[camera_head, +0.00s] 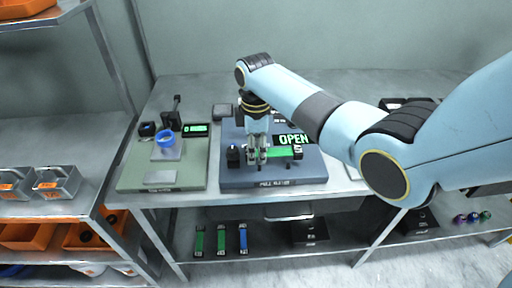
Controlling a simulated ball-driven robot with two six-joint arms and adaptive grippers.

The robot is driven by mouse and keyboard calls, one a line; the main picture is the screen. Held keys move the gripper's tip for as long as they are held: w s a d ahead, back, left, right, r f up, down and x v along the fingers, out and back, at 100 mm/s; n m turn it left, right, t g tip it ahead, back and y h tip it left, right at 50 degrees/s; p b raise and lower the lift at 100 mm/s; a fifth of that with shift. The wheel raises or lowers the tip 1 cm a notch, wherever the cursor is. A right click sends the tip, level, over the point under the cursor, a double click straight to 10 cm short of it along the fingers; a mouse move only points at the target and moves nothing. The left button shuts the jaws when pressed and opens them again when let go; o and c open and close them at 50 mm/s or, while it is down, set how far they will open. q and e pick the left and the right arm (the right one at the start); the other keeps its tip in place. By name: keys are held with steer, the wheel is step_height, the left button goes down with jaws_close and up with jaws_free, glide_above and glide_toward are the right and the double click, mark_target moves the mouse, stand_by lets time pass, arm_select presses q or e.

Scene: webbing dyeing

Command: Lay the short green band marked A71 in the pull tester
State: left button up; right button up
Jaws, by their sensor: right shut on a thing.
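The pull tester (237,176) is a blue-grey plate on the table with posts and a dark display reading OPEN (293,139). A short green band (284,152) lies level across the middle of the tester. My right gripper (257,155) points down over the tester and is shut on the band near its left end. The band's marking is too small to read, and the fingers hide part of it. I cannot tell whether the band touches the tester's clamps. My left gripper is out of view.
The lower shelf holds green and blue bands (221,240) and a black box (310,232). A rack with orange bins (28,236) stands at left.

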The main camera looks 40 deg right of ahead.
steer(key=shift+f, duration=0.1)
steer(key=shift+f, duration=0.45)
steer(key=shift+s, duration=0.1)
steer(key=o, duration=0.9)
steer(key=shift+o, duration=1.4)
step_height(320, 180, up, 13)
